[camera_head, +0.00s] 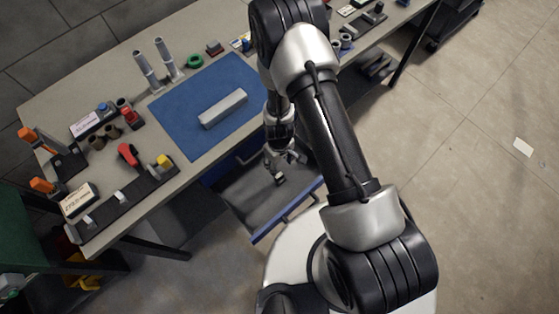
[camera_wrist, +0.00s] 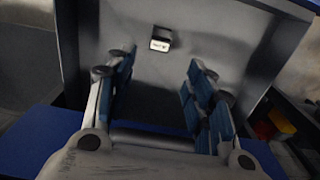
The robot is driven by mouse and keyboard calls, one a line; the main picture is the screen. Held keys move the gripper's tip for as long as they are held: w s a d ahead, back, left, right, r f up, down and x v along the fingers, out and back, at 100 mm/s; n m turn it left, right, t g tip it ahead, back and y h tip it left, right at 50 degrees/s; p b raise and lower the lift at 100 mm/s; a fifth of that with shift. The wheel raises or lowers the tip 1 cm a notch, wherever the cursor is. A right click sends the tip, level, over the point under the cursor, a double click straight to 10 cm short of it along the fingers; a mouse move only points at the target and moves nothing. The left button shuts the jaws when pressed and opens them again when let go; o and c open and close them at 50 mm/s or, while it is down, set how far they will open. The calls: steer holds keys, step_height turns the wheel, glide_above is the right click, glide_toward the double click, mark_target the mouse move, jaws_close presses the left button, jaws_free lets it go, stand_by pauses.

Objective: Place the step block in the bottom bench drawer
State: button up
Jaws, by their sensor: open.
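The blue-fronted bench drawer (camera_head: 262,236) is pulled out below the bench and its grey interior shows in the wrist view (camera_wrist: 150,88). A small dark block with a pale face, seemingly the step block (camera_wrist: 161,39), lies on the drawer floor near a wall. It also shows as a small dark piece in the head view (camera_head: 279,179). My gripper (camera_head: 284,158) is over the drawer, pointing down. In the wrist view my gripper (camera_wrist: 159,62) has its fingers wide apart with nothing between them, and the block is beyond the tips.
A long grey bar (camera_head: 223,109) lies on the blue mat (camera_head: 185,112) on the bench. Tools, a rack (camera_head: 125,203) and two grey cylinders (camera_head: 147,70) stand around it. Most of the drawer floor is bare. Open floor (camera_head: 470,170) lies to the right.

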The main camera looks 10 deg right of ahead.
step_height(320, 180, up, 32)
steer(key=w+d+m+t, duration=0.2)
steer(key=w+d+m, duration=0.1)
steer(key=s+d+r+m+t, duration=0.1)
steer(key=s+d+r+m, duration=0.1)
steer(key=s+r, duration=0.6)
steer(key=s+d+r+m+t, duration=0.1)
steer(key=s+d+r, duration=0.2)
steer(key=s+r, duration=0.5)
steer(key=s, duration=0.2)
steer(key=shift+s+d+r+m+t, duration=0.3)
steer(key=shift+d+r+m, duration=0.05)
steer(key=shift+r+m, duration=0.05)
